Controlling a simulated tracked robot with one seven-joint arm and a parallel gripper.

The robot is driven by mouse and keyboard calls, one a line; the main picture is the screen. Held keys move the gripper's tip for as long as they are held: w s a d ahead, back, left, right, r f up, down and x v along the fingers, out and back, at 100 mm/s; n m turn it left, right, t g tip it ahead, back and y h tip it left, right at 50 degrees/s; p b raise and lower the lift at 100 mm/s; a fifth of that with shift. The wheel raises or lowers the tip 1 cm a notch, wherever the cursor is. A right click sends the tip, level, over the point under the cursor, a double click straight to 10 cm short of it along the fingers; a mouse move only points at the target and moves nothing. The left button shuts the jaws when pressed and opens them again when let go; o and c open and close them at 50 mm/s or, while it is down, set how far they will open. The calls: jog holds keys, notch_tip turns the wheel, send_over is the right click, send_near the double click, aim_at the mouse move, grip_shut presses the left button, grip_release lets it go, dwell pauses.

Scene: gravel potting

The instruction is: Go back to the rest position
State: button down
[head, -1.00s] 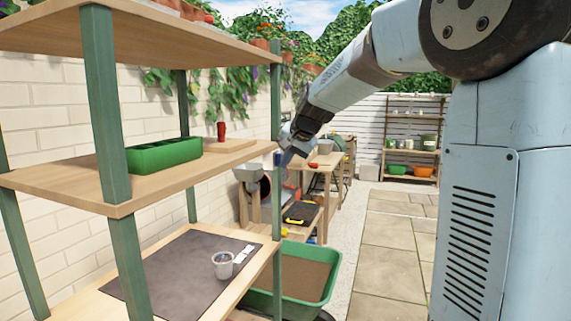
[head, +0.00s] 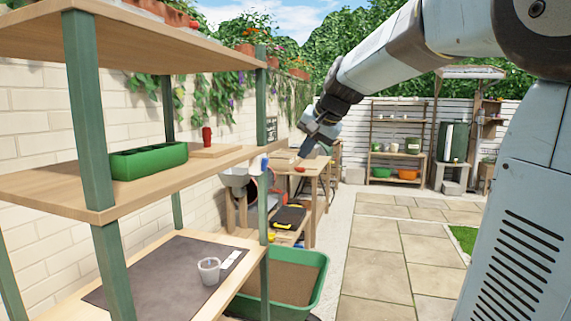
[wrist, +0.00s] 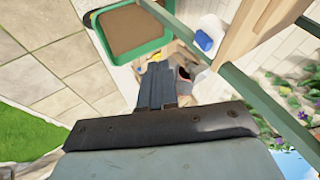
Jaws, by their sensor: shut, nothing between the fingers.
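My gripper (head: 308,148) hangs at the end of my raised arm, to the right of the shelf rack, with its fingers pointing down. In the wrist view my gripper (wrist: 155,76) is shut with nothing between its fingers. It is in free air, apart from the shelf. A small grey pot (head: 209,270) stands upright on a dark mat (head: 150,270) on the lower shelf, with a white tag (head: 232,257) beside it.
A green shelf post (head: 267,115) stands left of my gripper. A green planter box (head: 147,160) and a red object (head: 207,137) sit on the middle shelf. A green soil tub (head: 316,290) is below. The paving (head: 378,260) at right is clear.

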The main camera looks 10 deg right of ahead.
jog(key=s+f+n+h, duration=0.1)
jog(key=s+f, duration=0.3)
jog(key=s, duration=0.5)
jog(key=s+f+n+h, duration=0.1)
jog(key=s+f+n, duration=0.1)
jog(key=s+f, duration=0.3)
jog(key=s+d+f+n+g+h, duration=0.1)
jog(key=s+f, duration=0.4)
jog(key=s, duration=0.8)
jog(key=shift+s+n, duration=0.4)
jog(key=shift+n, duration=0.3)
